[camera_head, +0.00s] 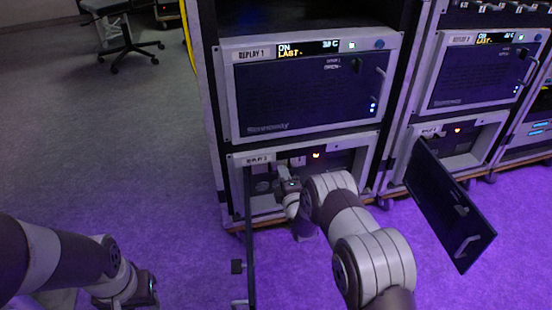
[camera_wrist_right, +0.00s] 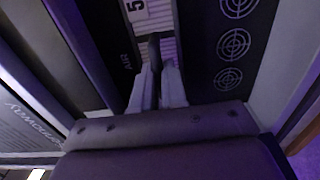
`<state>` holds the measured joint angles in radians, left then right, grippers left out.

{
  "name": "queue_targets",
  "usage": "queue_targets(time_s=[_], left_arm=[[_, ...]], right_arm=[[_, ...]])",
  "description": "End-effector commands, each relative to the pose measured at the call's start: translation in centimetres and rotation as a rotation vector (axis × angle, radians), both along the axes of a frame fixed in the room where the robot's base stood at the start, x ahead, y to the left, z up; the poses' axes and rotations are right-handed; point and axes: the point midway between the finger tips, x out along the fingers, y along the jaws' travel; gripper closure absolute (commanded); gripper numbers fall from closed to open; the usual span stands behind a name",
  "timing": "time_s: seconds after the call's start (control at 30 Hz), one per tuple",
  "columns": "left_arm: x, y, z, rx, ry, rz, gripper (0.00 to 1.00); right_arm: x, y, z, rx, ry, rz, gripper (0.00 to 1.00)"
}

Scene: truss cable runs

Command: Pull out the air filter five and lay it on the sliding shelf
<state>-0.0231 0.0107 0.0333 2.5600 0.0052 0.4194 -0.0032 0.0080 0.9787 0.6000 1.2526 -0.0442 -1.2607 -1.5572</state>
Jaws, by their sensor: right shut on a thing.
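Air filter five (camera_wrist_right: 164,14) shows at the top of the right wrist view as a pale ribbed strip with a "5" label, set in a dark panel lettered "AIR". My right gripper (camera_wrist_right: 158,62) is shut on it, its two fingers close together on the strip. In the head view my right gripper (camera_head: 284,186) is at the open lower bay (camera_head: 262,205) of the middle rack, and the filter is mostly hidden there. My left gripper (camera_head: 140,288) is low at the bottom left, away from the rack; its jaws are unclear. I cannot make out the sliding shelf.
An open dark door (camera_head: 249,240) stands edge-on just left of my right arm. Another open door (camera_head: 448,205) hangs from the right rack. A closed unit (camera_head: 305,92) sits above the lower bay. Carpet at the left is free, with a chair (camera_head: 125,40) far back.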

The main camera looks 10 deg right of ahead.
Motion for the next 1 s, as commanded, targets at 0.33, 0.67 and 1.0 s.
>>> queue_targets(time_s=[0.33, 0.67, 1.0], left_arm=[[0.0, 0.0, 2.1, 0.000, 0.000, 0.000, 0.57], [0.0, 0.0, 3.9, 0.000, 0.000, 0.000, 0.57], [0.0, 0.0, 3.8, 0.000, 0.000, 0.000, 0.57]], right_arm=[[-2.3, -0.1, 0.6, 0.000, 0.001, 0.000, 1.00], [-5.7, -0.2, 0.5, 0.000, -0.002, 0.000, 1.00], [-5.9, -0.2, 0.3, 0.000, -0.002, 0.000, 1.00]])
